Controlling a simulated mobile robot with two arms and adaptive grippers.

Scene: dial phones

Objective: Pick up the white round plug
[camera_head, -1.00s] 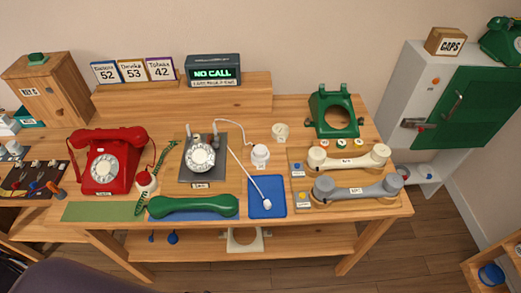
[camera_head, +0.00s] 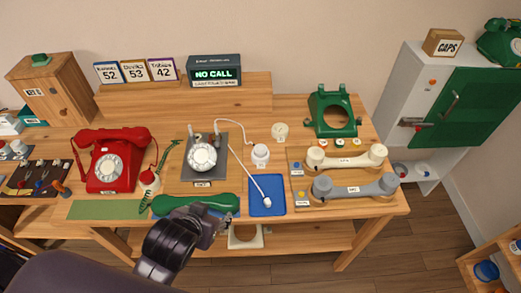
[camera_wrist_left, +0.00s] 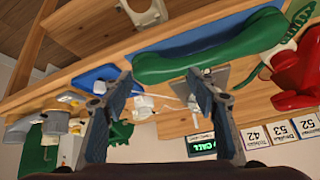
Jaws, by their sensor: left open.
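A small white plug (camera_head: 267,204) on the end of a white cord lies on the blue mat (camera_head: 255,211). It also shows in the left wrist view (camera_wrist_left: 100,87), by the left finger. A white round piece (camera_head: 260,152) stands on the table behind the mat; I cannot tell which of the two is the round plug. My left gripper (camera_head: 216,222) is open and empty at the table's front edge, by the green handset (camera_head: 170,202) and left of the mat. In the left wrist view, its fingers (camera_wrist_left: 160,83) are spread. My right gripper is not in view.
A red phone (camera_head: 114,165) stands at the left. A grey plate with a dial (camera_head: 203,157) stands behind the green handset. Cream (camera_head: 340,158) and grey (camera_head: 350,187) handsets lie right of the mat. A green phone shell (camera_head: 334,112) stands behind them.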

